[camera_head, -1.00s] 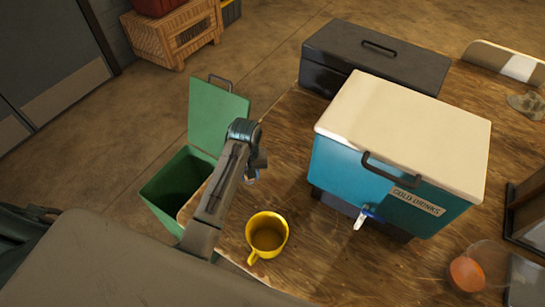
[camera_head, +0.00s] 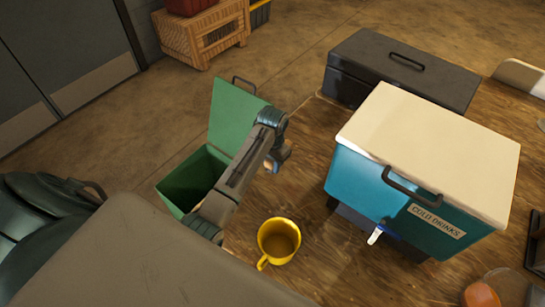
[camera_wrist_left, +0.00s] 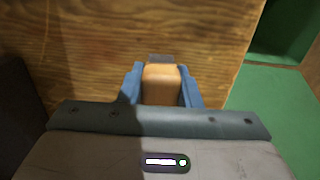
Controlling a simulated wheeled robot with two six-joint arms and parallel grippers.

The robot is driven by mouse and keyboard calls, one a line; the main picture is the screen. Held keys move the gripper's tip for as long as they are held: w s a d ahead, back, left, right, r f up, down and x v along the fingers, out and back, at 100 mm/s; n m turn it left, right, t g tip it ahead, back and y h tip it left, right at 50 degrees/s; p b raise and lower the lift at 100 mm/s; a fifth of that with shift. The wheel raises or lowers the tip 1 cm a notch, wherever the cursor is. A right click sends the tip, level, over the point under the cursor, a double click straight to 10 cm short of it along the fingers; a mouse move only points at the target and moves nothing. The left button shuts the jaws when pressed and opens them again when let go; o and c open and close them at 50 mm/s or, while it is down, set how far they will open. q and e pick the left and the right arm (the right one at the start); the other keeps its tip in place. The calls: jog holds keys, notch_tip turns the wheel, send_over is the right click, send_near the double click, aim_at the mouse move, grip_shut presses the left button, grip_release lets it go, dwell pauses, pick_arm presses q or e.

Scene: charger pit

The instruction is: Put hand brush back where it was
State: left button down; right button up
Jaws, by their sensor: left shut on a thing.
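My left gripper (camera_head: 272,165) is over the left edge of the wooden table (camera_head: 320,263), beside the green bin. In the left wrist view its blue fingers (camera_wrist_left: 162,95) are shut on a tan wooden piece with a dark end, which looks like the handle of the hand brush (camera_wrist_left: 160,85). In the head view only a small pale bit of it shows under the gripper. Bristles are hidden, so I cannot tell the brush's full shape. My right gripper is not in view.
A green bin (camera_head: 190,183) with its lid raised stands left of the table. A yellow mug (camera_head: 279,240) stands near the front edge. A blue cooler (camera_head: 350,180) with a white lid and a black toolbox (camera_head: 345,85) are to the right. A crate (camera_head: 185,40) stands behind.

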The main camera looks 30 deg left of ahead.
pick_arm(q)
jog(key=w, duration=0.1)
jog(key=w+a, duration=0.2)
jog(key=w, duration=0.1)
jog(key=shift+f+p, duration=0.2)
jog(key=shift+p, duration=0.1)
notch_tip(320, 180, down, 3)
jog(key=shift+r+p, duration=0.15)
jog(key=shift+p, duration=0.4)
jog(key=shift+f, duration=0.4)
jog(key=shift+f, duration=0.1)
jog(key=c, duration=1.1)
grip_release()
jog(key=shift+o, duration=0.2)
notch_tip(320, 180, up, 12)
jog(key=b, duration=0.2)
jog(key=shift+w+b, duration=0.25)
jog(key=shift+b, duration=0.15)
